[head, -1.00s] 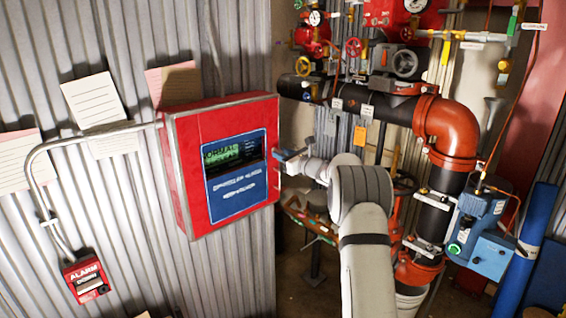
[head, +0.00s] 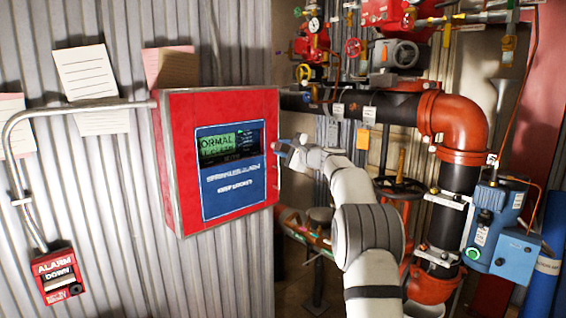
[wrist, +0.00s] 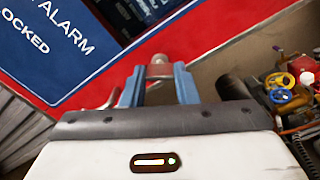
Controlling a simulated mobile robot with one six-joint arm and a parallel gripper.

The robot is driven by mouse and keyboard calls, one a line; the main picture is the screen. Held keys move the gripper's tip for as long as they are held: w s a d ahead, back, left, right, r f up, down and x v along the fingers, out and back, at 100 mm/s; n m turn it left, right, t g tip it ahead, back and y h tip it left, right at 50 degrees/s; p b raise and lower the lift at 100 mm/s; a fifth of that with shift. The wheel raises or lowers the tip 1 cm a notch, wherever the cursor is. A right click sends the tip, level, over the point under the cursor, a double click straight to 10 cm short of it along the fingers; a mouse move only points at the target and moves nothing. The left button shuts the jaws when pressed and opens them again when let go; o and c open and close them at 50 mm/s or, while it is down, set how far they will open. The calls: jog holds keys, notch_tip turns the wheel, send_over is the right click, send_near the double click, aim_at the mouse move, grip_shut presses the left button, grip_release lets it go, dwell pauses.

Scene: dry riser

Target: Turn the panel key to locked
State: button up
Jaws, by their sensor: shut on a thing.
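The red alarm panel (head: 175,150) hangs on the corrugated wall. Its blue face (head: 235,195) carries a lit green display (head: 219,146) reading NORMAL. My gripper (head: 282,150) is at the panel's right edge, side-on in the head view. In the wrist view, my gripper's blue fingers (wrist: 159,88) are shut on the panel key (wrist: 160,66), a small reddish and metal piece between the fingertips. The keyhole and the turn position of the key are hidden by the fingers.
An ALARM DOWN box (head: 60,275) hangs at lower left below a grey conduit (head: 75,107). Black and orange pipes (head: 460,125) with valves and a blue device (head: 495,225) crowd the right, close beside my arm.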

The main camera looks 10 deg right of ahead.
jog(key=n+b, duration=0.4)
jog(key=n, duration=0.1)
jog(key=shift+f+n+b, duration=0.1)
jog(key=shift+n+b, duration=0.3)
dwell(0.4)
jog(key=o, duration=1)
jog(key=b+v, duration=0.2)
jog(key=v, duration=0.5)
jog(key=shift+s+b, duration=0.35)
jog(key=shift+d, duration=0.1)
